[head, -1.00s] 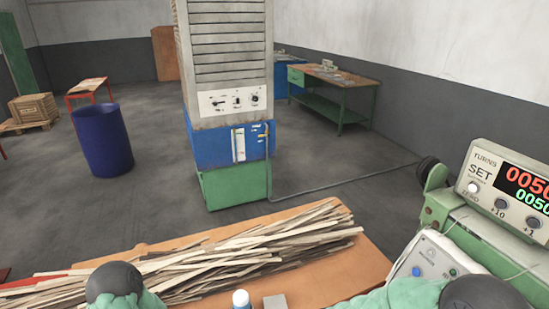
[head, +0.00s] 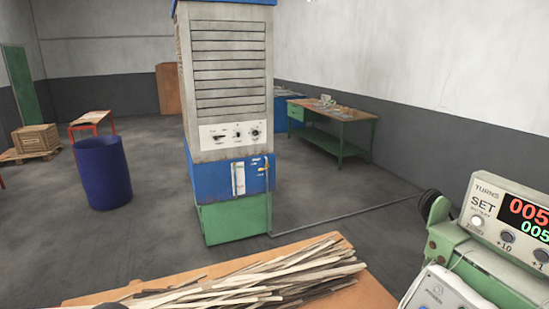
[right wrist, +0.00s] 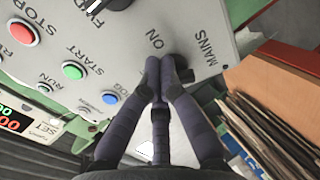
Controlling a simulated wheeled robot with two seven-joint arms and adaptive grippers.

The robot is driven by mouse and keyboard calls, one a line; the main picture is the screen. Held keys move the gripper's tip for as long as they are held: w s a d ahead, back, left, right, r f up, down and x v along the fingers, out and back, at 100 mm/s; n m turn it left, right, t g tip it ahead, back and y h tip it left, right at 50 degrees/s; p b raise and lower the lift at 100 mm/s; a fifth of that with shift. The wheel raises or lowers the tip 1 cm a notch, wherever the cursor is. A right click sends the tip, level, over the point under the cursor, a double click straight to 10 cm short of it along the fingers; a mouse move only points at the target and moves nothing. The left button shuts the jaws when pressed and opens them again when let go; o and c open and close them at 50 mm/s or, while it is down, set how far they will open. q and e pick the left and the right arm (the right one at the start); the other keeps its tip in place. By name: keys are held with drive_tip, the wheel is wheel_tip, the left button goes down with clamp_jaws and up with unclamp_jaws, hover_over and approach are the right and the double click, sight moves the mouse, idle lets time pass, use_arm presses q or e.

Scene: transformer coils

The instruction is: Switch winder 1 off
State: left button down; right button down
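The winder's grey control panel (right wrist: 120,45) fills the top of the right wrist view. It carries a red stop button (right wrist: 22,32), a green start button (right wrist: 73,70), a blue jog button (right wrist: 109,97) and a dark mains knob (right wrist: 183,68) beside the words ON and MAINS. My right gripper (right wrist: 161,68) has its fingertips together right at the mains knob and partly covers it. I cannot tell whether they touch it. The winder's turns counter (head: 508,215) with lit digits stands at the right of the head view.
A bench with wooden strips (head: 240,285) lies in front of me; strips also show at the right of the wrist view (right wrist: 265,125). A tall grey and blue cabinet (head: 228,120) stands behind it. A blue barrel (head: 103,172) and a green workbench (head: 335,120) are farther off.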

drive_tip(key=shift+s, duration=0.35)
drive_tip(key=v, duration=0.5)
drive_tip(key=shift+s+a+r, duration=0.15)
drive_tip(key=shift+a+r, duration=0.05)
drive_tip(key=shift+a, duration=0.1)
drive_tip(key=w+d+f+n+p, duration=0.1)
drive_tip(key=w+d+n+p, duration=0.1)
drive_tip(key=d+n+p, duration=0.3)
drive_tip(key=n+p, duration=0.1)
drive_tip(key=p, duration=0.3)
drive_tip(key=shift+d+f, duration=0.25)
drive_tip(key=shift+f, duration=0.05)
idle(0.8)
